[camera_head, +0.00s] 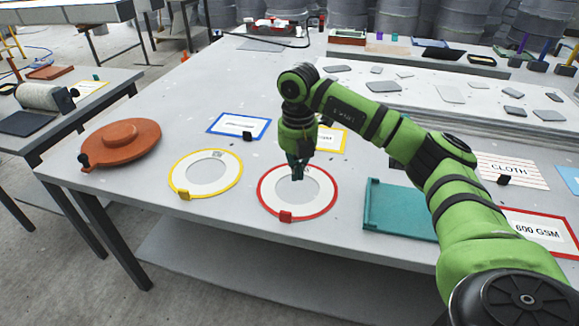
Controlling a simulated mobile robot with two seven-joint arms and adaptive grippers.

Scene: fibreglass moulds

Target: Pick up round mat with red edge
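The round mat with the red edge (264,203) lies flat on the table. The left gripper is not in view.
A similar round mat with a yellow edge (176,178) lies to the left, with an orange-brown round mould (122,143) further left. A blue-edged card (238,126) lies behind. A teal tray (372,203) and a red-edged "600 GSM" card (541,231) are to the right.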

